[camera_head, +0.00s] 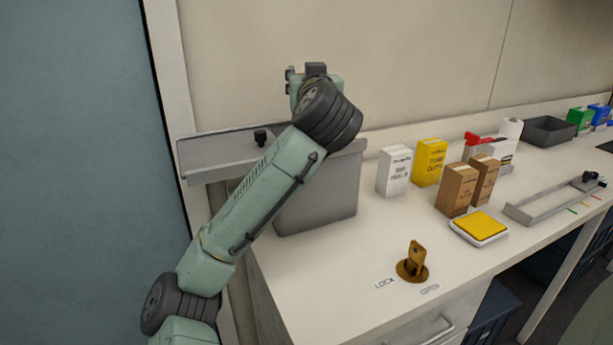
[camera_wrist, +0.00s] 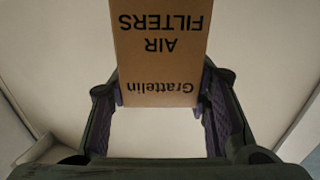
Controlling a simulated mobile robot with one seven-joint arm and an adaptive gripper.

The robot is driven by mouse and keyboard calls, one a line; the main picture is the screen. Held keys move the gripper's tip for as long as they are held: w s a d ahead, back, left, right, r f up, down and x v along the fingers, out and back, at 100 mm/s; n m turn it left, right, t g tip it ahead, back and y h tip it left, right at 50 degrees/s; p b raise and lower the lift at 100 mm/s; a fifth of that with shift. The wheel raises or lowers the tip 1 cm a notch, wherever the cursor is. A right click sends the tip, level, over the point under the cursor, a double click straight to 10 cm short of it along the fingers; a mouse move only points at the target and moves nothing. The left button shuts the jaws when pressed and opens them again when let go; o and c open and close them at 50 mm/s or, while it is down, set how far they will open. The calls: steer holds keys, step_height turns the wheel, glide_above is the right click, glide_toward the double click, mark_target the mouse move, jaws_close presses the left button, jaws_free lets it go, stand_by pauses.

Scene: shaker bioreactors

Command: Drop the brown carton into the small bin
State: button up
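In the wrist view a brown carton (camera_wrist: 160,62), printed "Grattelin AIR FILTERS" upside down, sits between the purple-padded fingertips of my gripper (camera_wrist: 160,98). Both fingers reach its sides, so it appears held. In the head view my arm reaches up across a grey open bin (camera_head: 312,200) standing at the left end of the counter. My wrist is above the bin; the fingers and held carton are hidden there. The bin's inside is mostly hidden by my arm.
Two other brown cartons (camera_head: 458,190) stand on the counter, near a white box (camera_head: 394,171) and a yellow box (camera_head: 429,162). A grey tray-like ledge (camera_head: 215,155) is left of the bin. A key lock (camera_head: 413,264) and yellow-topped pad (camera_head: 479,226) sit in front.

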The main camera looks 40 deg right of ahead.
steer(key=o, duration=0.5)
steer(key=shift+c, duration=0.2)
steer(key=v, duration=1.2)
